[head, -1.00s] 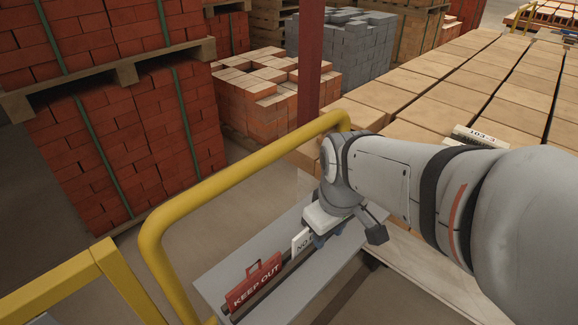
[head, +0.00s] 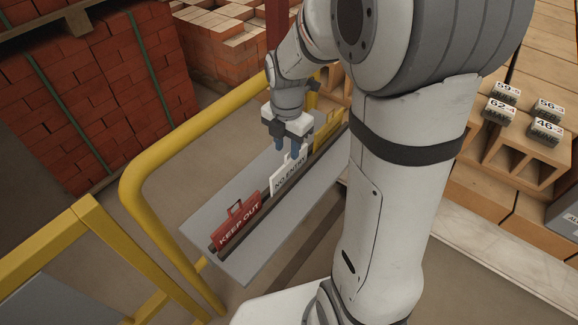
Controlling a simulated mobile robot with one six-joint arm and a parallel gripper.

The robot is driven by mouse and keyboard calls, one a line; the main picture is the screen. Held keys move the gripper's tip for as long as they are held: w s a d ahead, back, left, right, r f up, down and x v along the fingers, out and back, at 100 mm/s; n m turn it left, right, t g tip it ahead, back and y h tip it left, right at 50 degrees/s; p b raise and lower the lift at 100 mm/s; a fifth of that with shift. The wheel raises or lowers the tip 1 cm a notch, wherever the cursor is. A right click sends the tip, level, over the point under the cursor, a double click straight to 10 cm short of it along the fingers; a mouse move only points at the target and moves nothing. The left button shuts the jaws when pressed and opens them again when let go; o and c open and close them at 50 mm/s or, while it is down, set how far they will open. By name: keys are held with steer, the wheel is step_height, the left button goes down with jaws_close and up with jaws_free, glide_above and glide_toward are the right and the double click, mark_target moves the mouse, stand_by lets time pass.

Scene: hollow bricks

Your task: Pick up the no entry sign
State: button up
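The no entry sign (head: 287,178) is a white plate with dark lettering. It stands upright in a dark slotted rack on a grey shelf, between a red KEEP OUT sign (head: 238,225) and a yellow sign (head: 326,132). My gripper (head: 287,150) points down just above the top of the no entry sign. Its blue fingers look apart, with the sign's top edge close below or between them. I cannot tell whether they touch it. My arm hides part of the yellow sign and the rack's far end.
A yellow guard rail (head: 185,160) runs along the left of the grey shelf (head: 205,212). Stacked red bricks (head: 70,125) stand beyond it. At right, several small numbered blocks (head: 506,90) sit on hollow bricks (head: 530,155). My arm fills much of the middle.

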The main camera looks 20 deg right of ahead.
mark_target(289, 160)
steer(key=f, duration=0.6)
steer(key=shift+s+d+f, duration=0.2)
steer(key=shift+f, duration=0.1)
jaws_close()
